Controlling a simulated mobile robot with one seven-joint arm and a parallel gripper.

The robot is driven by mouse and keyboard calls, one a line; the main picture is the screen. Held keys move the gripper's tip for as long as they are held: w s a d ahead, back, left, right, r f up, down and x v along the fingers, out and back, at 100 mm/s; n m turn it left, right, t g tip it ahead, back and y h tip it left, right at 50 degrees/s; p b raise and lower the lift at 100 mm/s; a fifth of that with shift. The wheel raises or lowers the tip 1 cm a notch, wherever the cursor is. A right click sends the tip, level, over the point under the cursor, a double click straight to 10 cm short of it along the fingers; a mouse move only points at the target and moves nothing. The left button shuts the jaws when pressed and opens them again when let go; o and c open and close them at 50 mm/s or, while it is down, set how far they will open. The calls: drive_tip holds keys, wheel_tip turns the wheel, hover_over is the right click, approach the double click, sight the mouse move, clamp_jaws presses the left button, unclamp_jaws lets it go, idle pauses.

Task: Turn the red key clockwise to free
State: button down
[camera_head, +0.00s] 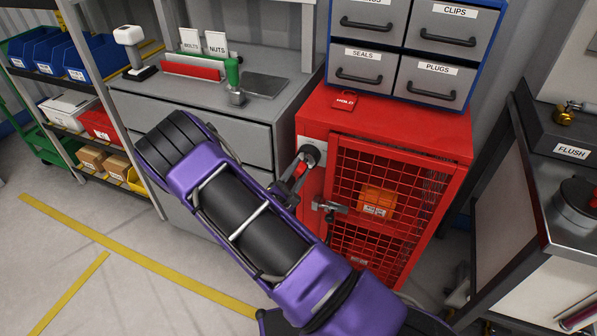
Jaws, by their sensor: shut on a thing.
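The red key (300,169) sits at a round grey lock (311,152) on the upper left front of a red cabinet (315,118). Only a small red part of the key shows between my fingers. My gripper (299,171) is shut on the key, right in front of the lock. My purple arm reaches up to it from the lower right and covers part of the cabinet's left side. The key's exact angle and any "free" mark are too small or hidden to tell.
The cabinet's mesh door has a grey latch handle (330,208), close to the right of my gripper. An orange box (376,201) stands behind the mesh. A grey drawer bench (225,125) stands left, and a FLUSH station (565,150) right. The floor at lower left is clear.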

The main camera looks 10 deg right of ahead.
drive_tip(key=shift+s+d, duration=0.1)
drive_tip(key=shift+d, duration=0.1)
drive_tip(key=m+b, duration=0.1)
drive_tip(key=m, duration=0.2)
drive_tip(key=shift+f, duration=0.1)
drive_tip(key=shift+r+m+b, duration=0.2)
drive_tip(key=shift+m+b, duration=0.3)
drive_tip(key=shift+m, duration=0.5)
drive_tip(key=shift+a, duration=0.1)
drive_tip(key=c, duration=0.6)
unclamp_jaws()
drive_tip(key=v, duration=1.7)
drive_tip(key=shift+a+r, duration=0.25)
